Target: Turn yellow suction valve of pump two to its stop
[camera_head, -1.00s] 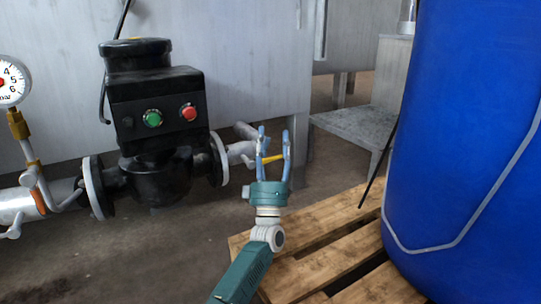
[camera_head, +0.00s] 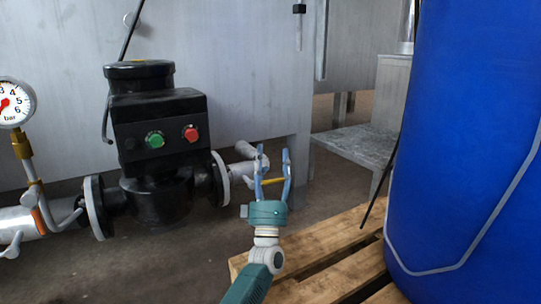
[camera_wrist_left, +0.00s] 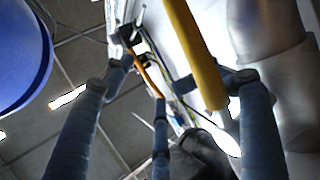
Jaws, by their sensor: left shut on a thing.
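The yellow valve handle (camera_head: 273,181) is a thin bar on the grey pipe to the right of the black pump (camera_head: 160,135). My left gripper (camera_head: 273,152) has its two blue-grey fingers on either side of this handle and is shut on it. In the left wrist view, the handle (camera_wrist_left: 194,50) is a thick yellow bar running down from the top edge, close against the right finger. The fingers of the left gripper (camera_wrist_left: 172,80) look widely spaced there. The valve body is mostly hidden behind the fingers. My right gripper is not in view.
A pressure gauge (camera_head: 12,102) stands at the far left. Green (camera_head: 155,140) and red (camera_head: 191,133) buttons are on the pump. A large blue drum (camera_head: 465,140) on a wooden pallet (camera_head: 330,275) fills the right side. Bare floor lies below the pump.

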